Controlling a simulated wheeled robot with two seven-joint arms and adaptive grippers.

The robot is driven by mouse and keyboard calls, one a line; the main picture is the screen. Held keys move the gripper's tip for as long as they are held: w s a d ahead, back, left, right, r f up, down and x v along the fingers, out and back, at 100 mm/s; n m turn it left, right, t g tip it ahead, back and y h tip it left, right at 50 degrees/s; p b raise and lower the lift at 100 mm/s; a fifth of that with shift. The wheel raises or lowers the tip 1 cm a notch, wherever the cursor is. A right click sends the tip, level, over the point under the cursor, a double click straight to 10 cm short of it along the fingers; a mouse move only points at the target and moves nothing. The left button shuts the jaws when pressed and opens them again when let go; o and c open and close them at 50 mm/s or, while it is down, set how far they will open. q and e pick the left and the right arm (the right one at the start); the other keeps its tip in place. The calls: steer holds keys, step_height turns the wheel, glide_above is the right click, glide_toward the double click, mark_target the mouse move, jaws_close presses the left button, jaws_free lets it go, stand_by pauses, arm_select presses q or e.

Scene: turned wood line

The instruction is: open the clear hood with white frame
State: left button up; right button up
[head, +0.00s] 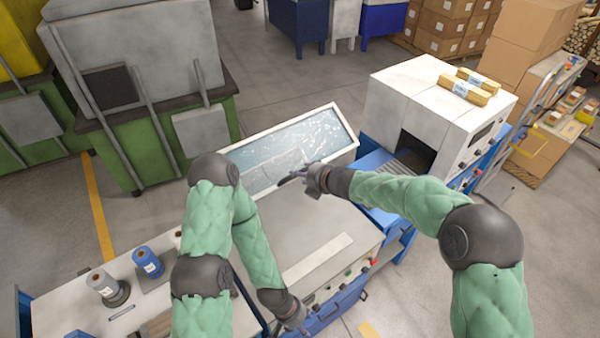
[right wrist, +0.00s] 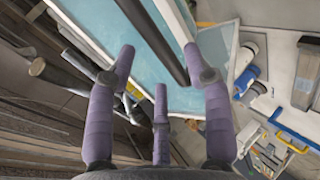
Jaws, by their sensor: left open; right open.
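The clear hood (head: 315,128) has a pale blue see-through pane in a white frame. In the head view it stands tilted up along the far side of the light machine top (head: 325,225), whose surface lies bare in front of it. My right gripper (head: 288,180) is open and empty at the hood's near lower edge; contact cannot be told. In the right wrist view its spread fingers (right wrist: 160,78) show before the blue pane (right wrist: 95,22) and a white frame bar. My left gripper (head: 302,324) is open, low at the machine's front edge, its fingers barely visible.
A white box-shaped machine (head: 420,105) with wrapped bundles (head: 466,86) on top stands right of the hood. Green and grey machines (head: 145,125) stand behind left. Spools (head: 147,262) sit on the near-left table. Cartons (head: 525,45) stand far right. Open floor lies behind the hood.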

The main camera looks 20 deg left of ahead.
steer(key=v, duration=0.8)
steer(key=shift+d+r, duration=0.25)
steer(key=shift+s, duration=0.1)
